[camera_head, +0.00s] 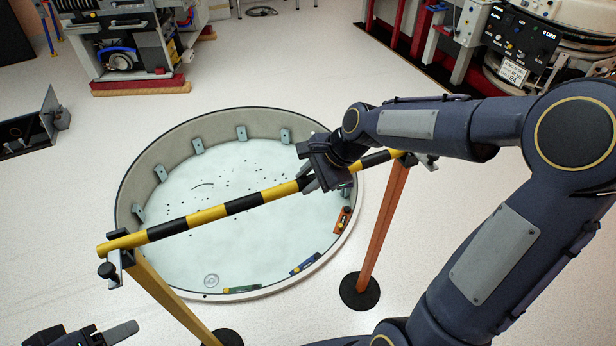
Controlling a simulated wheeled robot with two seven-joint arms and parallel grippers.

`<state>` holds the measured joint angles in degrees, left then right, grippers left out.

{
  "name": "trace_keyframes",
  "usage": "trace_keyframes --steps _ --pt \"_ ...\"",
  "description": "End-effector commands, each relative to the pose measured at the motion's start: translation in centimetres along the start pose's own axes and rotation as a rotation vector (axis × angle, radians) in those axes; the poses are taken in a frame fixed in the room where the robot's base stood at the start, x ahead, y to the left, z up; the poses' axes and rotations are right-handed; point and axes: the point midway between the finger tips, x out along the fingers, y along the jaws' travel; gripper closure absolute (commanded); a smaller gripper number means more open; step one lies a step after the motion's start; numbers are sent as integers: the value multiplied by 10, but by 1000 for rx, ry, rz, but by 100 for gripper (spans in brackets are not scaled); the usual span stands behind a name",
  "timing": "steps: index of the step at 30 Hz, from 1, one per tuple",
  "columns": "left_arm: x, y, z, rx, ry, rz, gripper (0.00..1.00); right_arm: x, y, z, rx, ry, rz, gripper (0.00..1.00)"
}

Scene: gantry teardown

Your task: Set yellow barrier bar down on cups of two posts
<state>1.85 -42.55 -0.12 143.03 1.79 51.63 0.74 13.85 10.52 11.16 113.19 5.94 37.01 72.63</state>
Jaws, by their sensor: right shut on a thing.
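The yellow and black barrier bar (243,204) spans over the round pit, nearly between the tops of two posts. My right gripper (322,178) is shut on the bar, right of its middle. The bar's left end lies at the cup (116,262) on the yellow post (165,292). Its right end reaches the top of the orange post (383,218), where the cup (426,161) is partly hidden by my arm. I cannot tell if the bar rests in either cup. My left gripper (105,334) shows only partly at the bottom left, away from the bar.
The round pit (125,205) with a pale floor and raised rim lies under the bar. Machines stand at the back left (125,45) and back right (520,45). A dark open box (35,130) lies at the left. The pale floor between is clear.

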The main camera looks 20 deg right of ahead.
Motion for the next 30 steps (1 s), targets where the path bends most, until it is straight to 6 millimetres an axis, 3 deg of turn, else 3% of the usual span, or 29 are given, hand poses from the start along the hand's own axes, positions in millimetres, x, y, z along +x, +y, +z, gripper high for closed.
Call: trace_keyframes --steps 29,30 --pt "3 -2 2 0 0 0 42 6 2 -2 -1 0 -2 100" --pt "3 -1 2 0 0 0 42 6 2 -2 -1 0 -3 73"
